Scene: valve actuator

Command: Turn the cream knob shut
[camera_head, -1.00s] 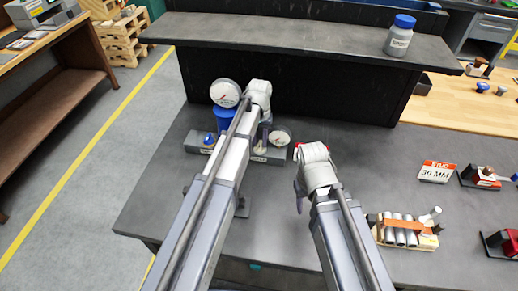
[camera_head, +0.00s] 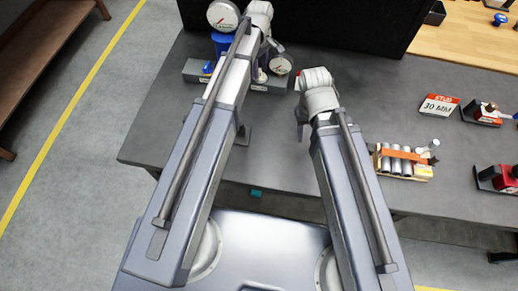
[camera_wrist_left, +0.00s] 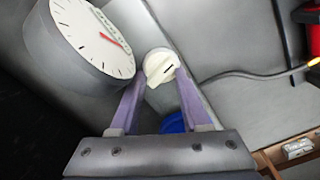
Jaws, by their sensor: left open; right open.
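The cream knob (camera_wrist_left: 161,66) shows in the left wrist view, round with a raised bar and a dark mark on it. My left gripper (camera_wrist_left: 160,76) is open, with one purple finger on each side of the knob. Whether the fingers touch it I cannot tell. In the head view my left arm hides the knob and the left fingertips. The valve unit's grey base (camera_head: 268,85) stands at the back left of the bench. My right gripper (camera_head: 300,132) is open and empty above the bench, right of the unit, its fingers partly hidden by its wrist.
A white dial gauge (camera_head: 223,15) with a red pointer, also large in the left wrist view (camera_wrist_left: 92,36), stands close beside the knob. A smaller gauge (camera_head: 281,65) sits to its right. A rack of cylinders (camera_head: 402,162) and a 30 MM sign (camera_head: 439,105) lie right. The bench's middle is clear.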

